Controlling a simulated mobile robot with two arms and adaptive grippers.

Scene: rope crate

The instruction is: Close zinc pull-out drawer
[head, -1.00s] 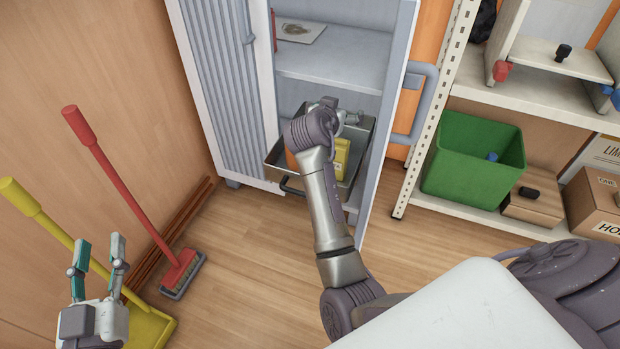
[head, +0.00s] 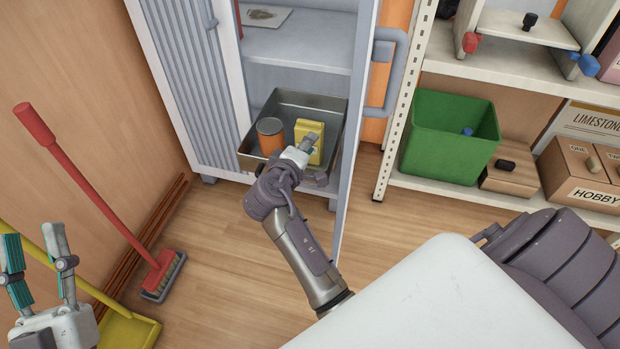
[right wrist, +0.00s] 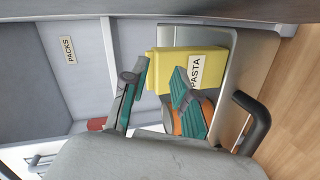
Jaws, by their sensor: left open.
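The zinc drawer (head: 312,106) is a grey metal tray pulled out at the bottom of the open cabinet. It holds an orange can with a dark lid (head: 270,134) and a yellow pasta box (head: 309,132). My right gripper (head: 308,146) is above the drawer's front part, before the yellow box. In the right wrist view its fingers (right wrist: 160,80) are spread, with the box beyond them and nothing held. My left gripper (head: 33,240) is open and empty, far from the drawer.
The cabinet's ribbed door (head: 185,75) is at left; the side with the handle (head: 392,70) flanks the drawer at right. A red broom (head: 90,180) and yellow dustpan (head: 128,330) are at left. A green bin (head: 450,145) stands on the right shelf. Floor before the cabinet is clear.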

